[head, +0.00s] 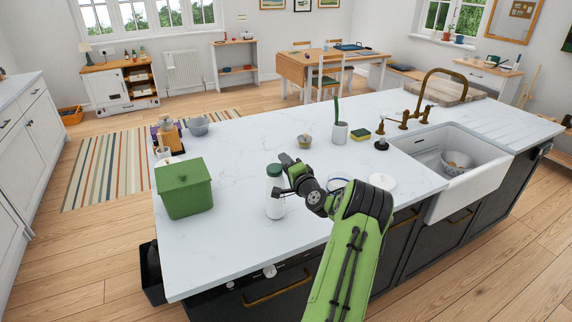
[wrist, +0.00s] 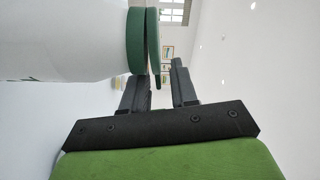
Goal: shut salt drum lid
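The salt drum (head: 274,201) is a white cylinder with a green top, standing upright near the front edge of the island. In the wrist view the drum (wrist: 65,40) appears on its side, with a green rim (wrist: 136,40). Its green lid (wrist: 153,45) sits slightly tilted off the rim, with a narrow gap that widens towards my gripper. My gripper (head: 283,176) is at the drum's right side, near the top. In the wrist view its two fingers (wrist: 158,88) are apart with nothing between them, and the lid's near edge is close to their tips. Contact is unclear.
A green lidded bin (head: 184,188) stands left of the drum. A white round item (head: 382,182) lies right of my arm. The sink (head: 440,190) is at right. The counter between bin and drum is clear.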

